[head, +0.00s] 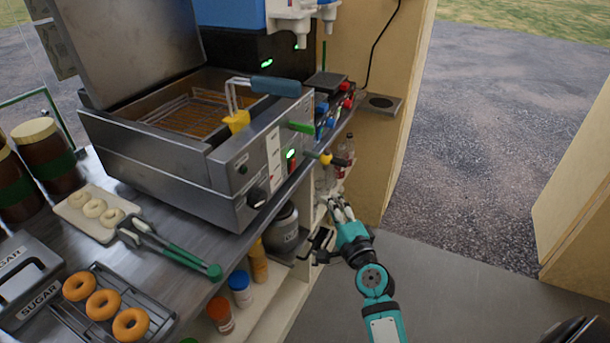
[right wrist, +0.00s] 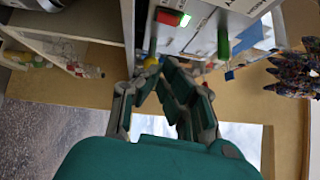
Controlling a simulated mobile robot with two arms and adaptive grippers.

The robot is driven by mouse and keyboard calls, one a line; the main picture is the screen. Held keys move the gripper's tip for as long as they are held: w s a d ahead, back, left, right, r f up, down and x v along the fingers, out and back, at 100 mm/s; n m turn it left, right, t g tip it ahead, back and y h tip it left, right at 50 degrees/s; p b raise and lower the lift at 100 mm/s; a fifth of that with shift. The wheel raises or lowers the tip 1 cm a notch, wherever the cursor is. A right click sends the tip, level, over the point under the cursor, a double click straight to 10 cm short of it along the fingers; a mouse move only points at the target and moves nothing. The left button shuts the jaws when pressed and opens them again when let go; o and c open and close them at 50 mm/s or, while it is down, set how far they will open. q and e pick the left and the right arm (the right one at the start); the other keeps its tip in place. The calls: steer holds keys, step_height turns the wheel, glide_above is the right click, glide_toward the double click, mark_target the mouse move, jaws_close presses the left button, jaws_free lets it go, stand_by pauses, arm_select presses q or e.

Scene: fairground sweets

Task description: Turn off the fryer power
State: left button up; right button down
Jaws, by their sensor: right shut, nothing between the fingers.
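The fryer (head: 180,185) is a steel box on the counter with its lid raised and a wire basket inside. Its front panel carries a lit green switch (head: 291,154) with a red part beside it, and a dark knob (head: 257,197). The switch also shows at the top of the right wrist view (right wrist: 184,19), its red part next to the green. My right gripper (head: 341,204) is shut and empty, below and to the right of the panel, apart from it. In the right wrist view its fingers (right wrist: 163,68) point toward the panel. My left gripper is not in view.
A green handle (head: 300,127) and a yellow-and-black valve (head: 330,158) stick out from the fryer's front. Tongs (head: 170,250) and a tray of doughnuts (head: 160,318) lie on the counter. Shelves with bottles are below.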

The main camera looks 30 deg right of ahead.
mark_target(293, 165)
steer(key=shift+d+r, duration=0.1)
steer(key=shift+r, duration=0.15)
steer(key=shift+w, duration=0.1)
steer(key=w+a+r+p, duration=0.1)
steer(key=w, duration=1.2)
steer(key=shift+a, duration=0.15)
steer(key=shift+s+r, duration=0.1)
steer(key=shift+r, duration=0.05)
